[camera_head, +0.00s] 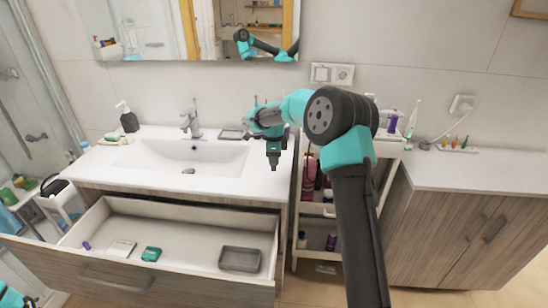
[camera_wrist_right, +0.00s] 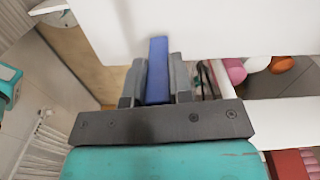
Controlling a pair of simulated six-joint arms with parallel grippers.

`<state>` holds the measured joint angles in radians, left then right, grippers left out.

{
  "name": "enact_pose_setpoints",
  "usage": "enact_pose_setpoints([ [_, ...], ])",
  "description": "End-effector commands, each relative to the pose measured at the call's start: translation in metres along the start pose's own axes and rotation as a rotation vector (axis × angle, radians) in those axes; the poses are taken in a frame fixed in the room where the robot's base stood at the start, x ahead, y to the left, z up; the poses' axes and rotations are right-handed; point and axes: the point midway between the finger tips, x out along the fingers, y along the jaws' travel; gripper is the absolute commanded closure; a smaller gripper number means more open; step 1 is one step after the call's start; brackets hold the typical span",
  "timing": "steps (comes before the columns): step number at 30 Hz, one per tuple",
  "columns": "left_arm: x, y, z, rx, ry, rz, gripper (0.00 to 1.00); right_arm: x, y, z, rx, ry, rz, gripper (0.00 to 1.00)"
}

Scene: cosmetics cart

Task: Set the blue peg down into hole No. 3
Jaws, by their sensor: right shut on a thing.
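My right gripper (camera_head: 273,160) hangs over the right end of the sink counter, pointing down. It is shut on the blue peg (camera_wrist_right: 157,70), which stands between its two fingers in the right wrist view. In the head view only the peg's blue tip (camera_head: 274,169) shows below the fingers. A small pale rack with several coloured pegs (camera_head: 456,146) stands on the cabinet top at the far right. Hole No. 3 cannot be made out. Teal parts of my left arm show at the lower left of the head view, but its gripper does not.
The white sink (camera_head: 185,158) lies left of my right gripper. A white cart (camera_head: 312,211) stands between sink and right cabinet. The cabinet top (camera_head: 490,172) is mostly clear.

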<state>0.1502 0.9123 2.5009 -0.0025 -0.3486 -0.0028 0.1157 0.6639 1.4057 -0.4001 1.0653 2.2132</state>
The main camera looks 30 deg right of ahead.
Motion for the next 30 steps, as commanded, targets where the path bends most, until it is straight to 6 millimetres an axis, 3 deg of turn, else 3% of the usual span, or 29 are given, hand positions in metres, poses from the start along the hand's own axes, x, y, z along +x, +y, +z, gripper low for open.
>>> enact_pose_setpoints([
  [12, 0.000, 0.000, 0.000, 0.000, 0.000, 0.000, 0.59, -0.009, 0.084, -0.002, -0.002, 0.000, 0.000, 1.00],
  [18, 0.000, 0.000, 0.000, 0.000, 0.000, 0.000, 0.59, -0.011, 0.115, -0.002, -0.001, 0.000, 0.000, 1.00],
  [30, 0.000, 0.000, 0.000, 0.000, 0.000, 0.000, 0.59, -0.012, 0.129, -0.002, 0.000, 0.000, 0.000, 1.00],
])
